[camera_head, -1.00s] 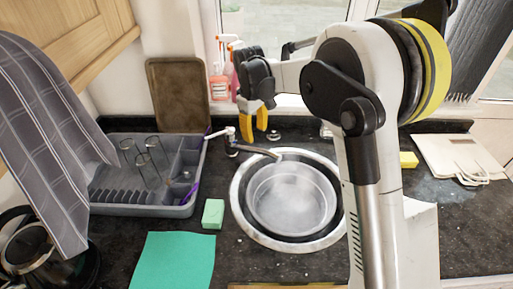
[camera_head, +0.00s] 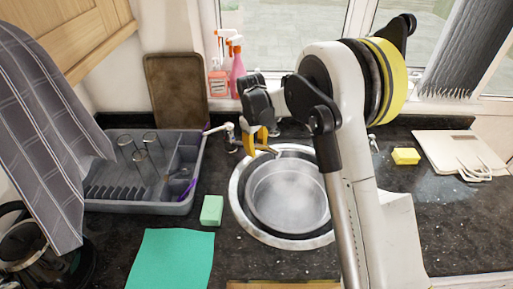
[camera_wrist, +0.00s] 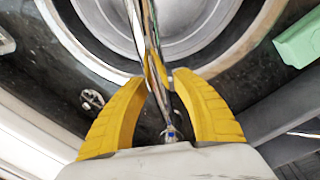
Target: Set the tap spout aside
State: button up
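The tap spout (camera_head: 268,150) is a thin metal tube reaching from the tap base by the back wall toward the sink rim. My gripper (camera_head: 258,140) has yellow fingers and points down at the spout, near its middle. In the wrist view the spout (camera_wrist: 136,22) runs between the fingertips of my gripper (camera_wrist: 160,78). The tips are close on either side of it. Yellow shows on the shiny metal there. I cannot tell whether the fingers press on the spout or only straddle it.
The round sink (camera_head: 236,196) holds a metal pan (camera_head: 288,195). A grey dish rack (camera_head: 150,206) with glasses stands left. A green sponge (camera_head: 211,210) and teal cloth (camera_head: 170,260) lie in front. Soap bottles (camera_head: 236,68) stand behind. A yellow sponge (camera_head: 406,156) and board (camera_head: 450,150) are right.

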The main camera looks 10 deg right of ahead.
grip_shut()
jog(key=shift+w+d+n+y+b, duration=0.1)
jog(key=shift+w+d+n, duration=0.6)
jog(key=shift+w+n, duration=0.6)
jog(key=shift+w+d+n+y+b, duration=0.1)
jog(key=shift+w+d+n, duration=0.6)
jog(key=shift+w+n, duration=0.6)
jog(key=shift+w+d+n+y+b, duration=0.1)
jog(key=shift+w+d+n, duration=0.6)
jog(key=shift+w+n, duration=0.55)
